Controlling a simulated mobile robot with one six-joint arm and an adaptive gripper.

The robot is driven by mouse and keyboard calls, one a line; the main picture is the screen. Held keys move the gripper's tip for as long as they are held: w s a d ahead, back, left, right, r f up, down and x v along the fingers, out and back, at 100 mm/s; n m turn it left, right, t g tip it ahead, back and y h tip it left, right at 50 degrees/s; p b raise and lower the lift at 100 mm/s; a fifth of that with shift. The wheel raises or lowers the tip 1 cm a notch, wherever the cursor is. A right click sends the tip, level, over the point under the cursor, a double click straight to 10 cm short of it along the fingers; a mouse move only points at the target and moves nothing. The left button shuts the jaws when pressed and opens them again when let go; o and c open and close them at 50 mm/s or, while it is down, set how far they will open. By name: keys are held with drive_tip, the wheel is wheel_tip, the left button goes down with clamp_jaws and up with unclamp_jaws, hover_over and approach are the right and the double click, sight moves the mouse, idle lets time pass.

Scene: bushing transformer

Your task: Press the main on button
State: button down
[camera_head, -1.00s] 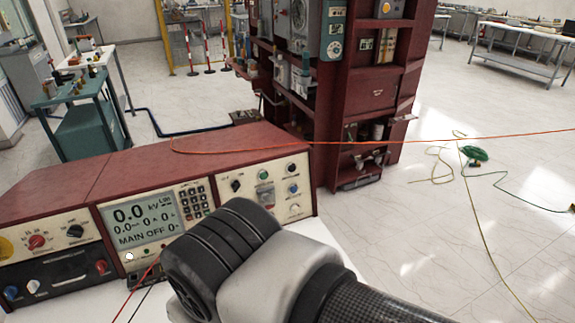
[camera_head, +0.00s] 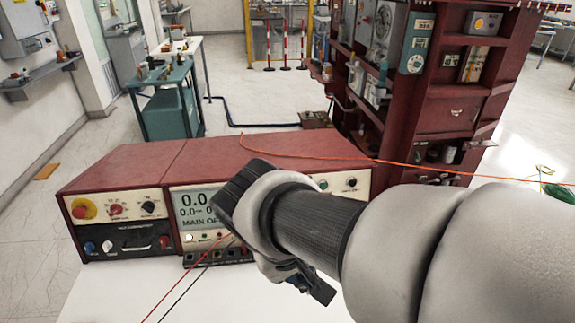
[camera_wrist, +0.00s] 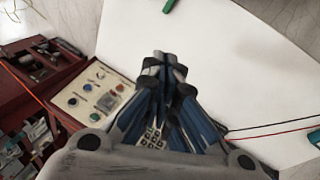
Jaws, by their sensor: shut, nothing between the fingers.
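The red transformer control unit (camera_head: 225,150) stands on a white table in the head view. Its display (camera_head: 195,210) reads MAIN OFF in part; my arm covers the rest. The right-hand button panel (camera_head: 345,185) is mostly hidden behind my arm; its top edge shows. No labels are readable, so I cannot tell which is main on. My gripper (camera_wrist: 163,62) is shut and empty, to the right of the panel. In the head view my gripper (camera_head: 322,292) is low over the table.
A red emergency-type button (camera_head: 82,209) sits on the unit's left panel. An orange cable (camera_head: 400,163) crosses behind my arm. Red and black leads (camera_wrist: 270,128) run over the white table (camera_wrist: 230,75). A tall red cabinet (camera_head: 440,100) stands behind.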

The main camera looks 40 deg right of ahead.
drive_tip(key=w+d+r+m+g+h+p, duration=0.1)
drive_tip(key=w+d+h+p, duration=0.25)
drive_tip(key=d, duration=0.35)
drive_tip(key=w+d+r+m+g+h+p, duration=0.1)
drive_tip(key=w+d+g+h+p, duration=0.2)
drive_tip(key=d, duration=0.5)
drive_tip(key=w+d+r+m+h+p, duration=0.1)
drive_tip(key=w+d+h+p, duration=0.2)
drive_tip(key=d, duration=0.4)
drive_tip(key=w+d+f+n+t+h+p, duration=0.1)
drive_tip(key=w+f+t+p, duration=0.1)
drive_tip(key=f, duration=0.5)
drive_tip(key=w+d+f+n+t+h+p, duration=0.1)
drive_tip(key=w+d+f+n+t+p, duration=0.1)
drive_tip(key=f+t, duration=0.4)
wheel_tip(320, 180, down, 2)
drive_tip(key=w+p, duration=0.1)
drive_tip(key=w, duration=0.1)
drive_tip(key=shift+w+d+f+h, duration=0.2)
drive_tip(key=shift+w+h, duration=0.1)
drive_tip(key=shift+h, duration=0.05)
drive_tip(key=shift+w+d+f+b, duration=0.35)
drive_tip(key=shift+w+d+b, duration=0.35)
drive_tip(key=shift+w, duration=0.55)
drive_tip(key=shift+w+d+f+b, duration=0.3)
drive_tip(key=shift+w+d+b, duration=0.35)
drive_tip(key=shift+w, duration=0.65)
drive_tip(key=shift+w+d+f+b, duration=0.35)
drive_tip(key=shift+w+d+b, duration=0.3)
drive_tip(key=shift+w, duration=0.6)
